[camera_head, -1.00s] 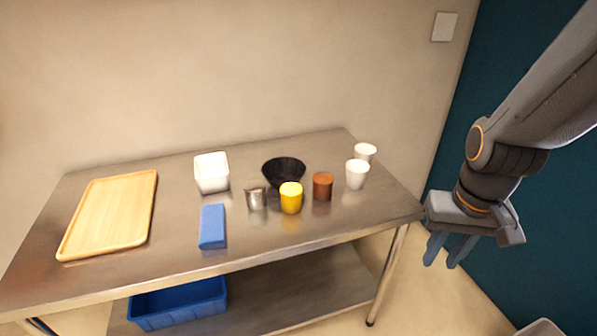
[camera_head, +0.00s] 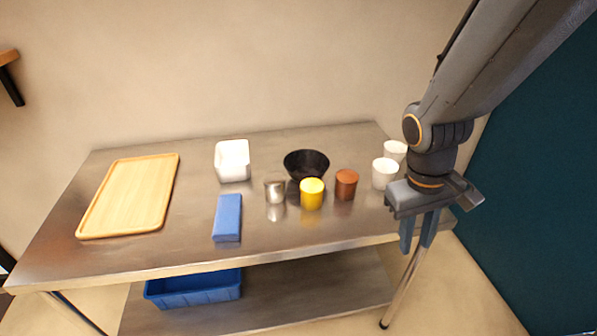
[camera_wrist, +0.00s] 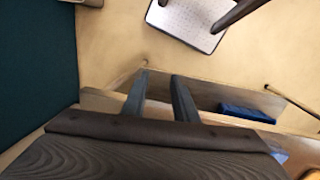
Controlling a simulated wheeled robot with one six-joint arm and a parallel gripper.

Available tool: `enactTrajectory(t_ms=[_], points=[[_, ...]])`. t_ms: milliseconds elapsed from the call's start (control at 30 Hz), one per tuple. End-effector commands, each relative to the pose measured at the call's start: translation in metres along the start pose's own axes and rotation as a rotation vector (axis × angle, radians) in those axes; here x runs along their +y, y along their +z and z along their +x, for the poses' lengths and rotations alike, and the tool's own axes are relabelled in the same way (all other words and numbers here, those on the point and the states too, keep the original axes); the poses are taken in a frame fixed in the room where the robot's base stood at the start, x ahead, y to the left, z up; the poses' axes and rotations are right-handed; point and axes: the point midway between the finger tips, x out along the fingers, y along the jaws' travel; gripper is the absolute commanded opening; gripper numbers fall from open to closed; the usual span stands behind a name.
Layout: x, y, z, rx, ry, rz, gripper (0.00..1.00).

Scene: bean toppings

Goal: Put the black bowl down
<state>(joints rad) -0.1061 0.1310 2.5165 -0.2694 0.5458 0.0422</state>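The black bowl (camera_head: 306,165) stands upright on the steel table (camera_head: 185,235), toward the back right, behind a yellow cup. My gripper (camera_head: 419,238) is at the table's right front corner, to the right of the bowl and well apart from it. Its two fingers point down with a gap between them and nothing held. In the wrist view my gripper (camera_wrist: 160,80) also shows two separate fingers over the floor and table edge. The bowl is not visible in the wrist view.
Near the bowl stand a yellow cup (camera_head: 312,194), a brown cup (camera_head: 346,184), a metal cup (camera_head: 275,188) and white cups (camera_head: 384,173). A white container (camera_head: 232,161), blue block (camera_head: 227,218) and wooden tray (camera_head: 130,197) are farther left. A blue bin (camera_head: 194,289) sits below.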

Motion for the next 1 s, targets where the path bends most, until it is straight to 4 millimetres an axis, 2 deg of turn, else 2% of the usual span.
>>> enactTrajectory(t_ms=[133, 233, 367, 433, 567, 600, 700, 833, 900, 1000], points=[[0.013, -0.006, 0.019, -0.143, 0.188, -0.347, 0.27], [0.025, -0.026, 0.025, -0.210, 0.345, -0.579, 0.27], [0.030, -0.072, 0.026, -0.256, 0.576, -0.874, 0.27], [0.024, -0.105, 0.024, -0.257, 0.709, -1.028, 0.27], [-0.011, -0.172, 0.019, -0.211, 0.965, -1.303, 0.27], [-0.027, -0.191, 0.017, -0.183, 1.040, -1.376, 0.27], [-0.071, -0.231, 0.014, -0.104, 1.200, -1.533, 0.27], [-0.113, -0.257, 0.011, -0.020, 1.324, -1.649, 0.27], [-0.126, -0.264, 0.010, 0.010, 1.359, -1.681, 0.27], [-0.135, -0.270, 0.010, 0.030, 1.384, -1.703, 0.27]])
